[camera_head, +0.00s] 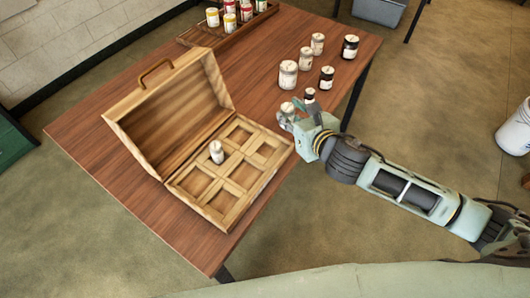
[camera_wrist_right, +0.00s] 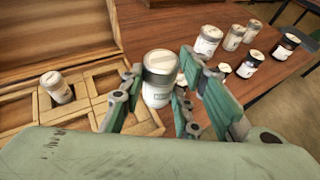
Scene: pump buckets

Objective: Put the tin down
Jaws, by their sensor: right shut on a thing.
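My right gripper (camera_head: 297,112) is shut on a white tin with a grey lid (camera_head: 287,108). In the right wrist view the tin (camera_wrist_right: 159,82) stands upright between the two fingers (camera_wrist_right: 160,80). It is beside the right corner of the open wooden case (camera_head: 247,203); I cannot tell how high it is above the table. The case is divided into several square compartments. A similar white tin (camera_head: 217,156) stands in one of them, and it also shows in the wrist view (camera_wrist_right: 58,90). My left gripper is not in view.
Several white and dark jars (camera_head: 288,75) stand on the brown table (camera_head: 262,45) beyond my gripper. A wooden tray (camera_head: 208,36) with colourful jars is at the back. The case's raised lid (camera_head: 170,105) stands at the left. Several compartments are empty.

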